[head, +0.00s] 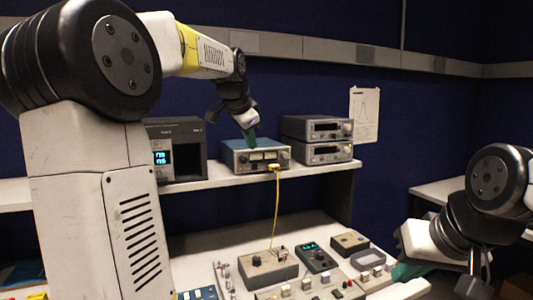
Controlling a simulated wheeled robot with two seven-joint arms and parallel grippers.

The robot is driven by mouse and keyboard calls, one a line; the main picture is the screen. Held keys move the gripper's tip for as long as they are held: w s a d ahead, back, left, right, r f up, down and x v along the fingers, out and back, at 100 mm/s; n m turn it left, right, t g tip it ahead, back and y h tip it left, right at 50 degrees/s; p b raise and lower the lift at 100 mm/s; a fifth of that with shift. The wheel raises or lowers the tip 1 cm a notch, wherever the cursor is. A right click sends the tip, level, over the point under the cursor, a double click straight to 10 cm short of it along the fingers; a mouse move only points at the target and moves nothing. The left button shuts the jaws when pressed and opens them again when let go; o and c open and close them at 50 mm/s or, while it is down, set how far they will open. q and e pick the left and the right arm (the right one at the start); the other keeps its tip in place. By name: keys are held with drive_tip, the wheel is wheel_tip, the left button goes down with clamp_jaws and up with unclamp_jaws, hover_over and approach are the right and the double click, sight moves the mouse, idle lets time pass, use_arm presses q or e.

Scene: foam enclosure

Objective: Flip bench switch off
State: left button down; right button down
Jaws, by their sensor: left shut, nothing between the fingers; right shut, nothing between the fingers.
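Several small pale switches or knobs stand in a row along the front of the bench, one of them a switch-like block (306,283); I cannot tell which one is the bench switch or how it is set. My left gripper (252,136) is shut and empty, pointing down at the top of a teal-grey instrument (242,160) on the shelf; I cannot tell whether it touches.
The shelf (310,171) also holds a dark unit (177,135) with a lit display and two stacked instruments (317,140). A yellow cable (277,205) hangs from the teal-grey instrument to a grey box (267,267). A black meter (316,258) stands beside that box.

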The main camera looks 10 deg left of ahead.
use_arm(q)
drive_tip(key=shift+v, duration=1.3)
drive_tip(key=shift+w+a+r, duration=0.15)
drive_tip(key=s+d+f+n, duration=0.2)
drive_tip(key=s+f, duration=0.4)
drive_tip(key=s, duration=0.3)
drive_tip(key=s+d+f+n+g+h, duration=0.1)
drive_tip(key=s+f+n, duration=0.3)
drive_tip(key=s, duration=0.5)
drive_tip(key=s+d+f+n, duration=0.3)
drive_tip(key=s+f, duration=0.5)
drive_tip(key=s, duration=0.2)
drive_tip(key=shift+d+f+g+h, duration=0.2)
drive_tip(key=shift+d+g+h, duration=0.1)
drive_tip(key=shift+d, duration=0.05)
drive_tip(key=shift+s, duration=0.1)
